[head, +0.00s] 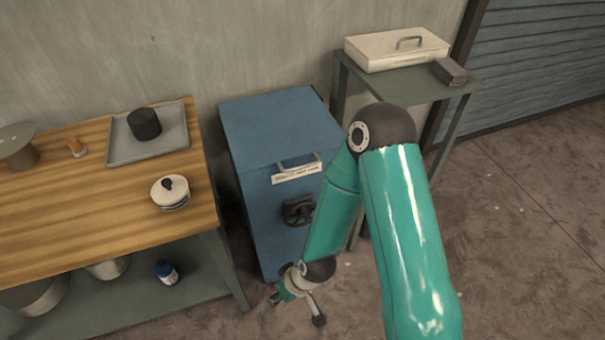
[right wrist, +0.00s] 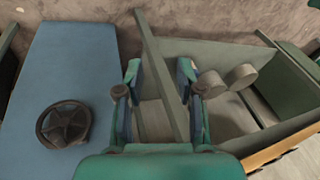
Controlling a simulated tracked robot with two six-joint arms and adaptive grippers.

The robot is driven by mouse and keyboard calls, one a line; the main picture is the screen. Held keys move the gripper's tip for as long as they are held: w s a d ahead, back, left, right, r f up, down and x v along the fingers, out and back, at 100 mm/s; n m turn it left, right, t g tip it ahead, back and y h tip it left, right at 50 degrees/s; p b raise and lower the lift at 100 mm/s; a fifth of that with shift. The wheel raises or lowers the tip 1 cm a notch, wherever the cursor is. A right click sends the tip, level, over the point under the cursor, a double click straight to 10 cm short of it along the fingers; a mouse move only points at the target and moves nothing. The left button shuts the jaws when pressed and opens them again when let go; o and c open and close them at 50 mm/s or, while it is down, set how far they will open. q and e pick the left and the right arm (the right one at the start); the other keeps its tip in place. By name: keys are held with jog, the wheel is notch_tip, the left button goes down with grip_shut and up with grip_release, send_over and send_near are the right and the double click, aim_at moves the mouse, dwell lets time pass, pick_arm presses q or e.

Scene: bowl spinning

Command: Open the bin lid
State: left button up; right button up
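A blue bin (head: 277,134) stands on the floor in the middle of the head view. A light handle (head: 299,162) and a pale label sit at the front edge of its top, and a dark handwheel (head: 298,211) is on its front. The lid looks closed. In the right wrist view the bin's blue front (right wrist: 70,70) and handwheel (right wrist: 63,124) are at the left. My right gripper (right wrist: 160,90) is open and empty, apart from the bin. In the head view it is low, in front of the bin (head: 297,306). My left gripper is not in view.
A wooden-topped table (head: 90,225) stands at the left with a grey tray (head: 178,133), a lidded jar (head: 170,194) and pots on its lower shelf. A green stand (head: 400,90) at the right holds a pale box (head: 395,50). Floor at the right is clear.

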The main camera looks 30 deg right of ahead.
jog(key=w+d+r+n+t+h+b, duration=0.3)
jog(key=w+d+r+n+t+b, duration=0.4)
jog(key=w+d+b, duration=0.5)
pick_arm(q)
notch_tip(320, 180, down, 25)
jog(key=b, duration=1.1)
pick_arm(e)
jog(key=s+d+r+n+t+h, duration=0.45)
jog(key=r+n, duration=0.35)
jog(key=r, duration=0.2)
jog(key=t+p, duration=0.1)
jog(key=p, duration=0.3)
send_near(301, 166)
jog(key=shift+y, duration=0.35)
jog(key=p+x, duration=0.6)
jog(key=p, duration=0.1)
jog(key=p+x, duration=0.4)
jog(key=shift+d+f, duration=0.25)
jog(key=shift+f, duration=0.05)
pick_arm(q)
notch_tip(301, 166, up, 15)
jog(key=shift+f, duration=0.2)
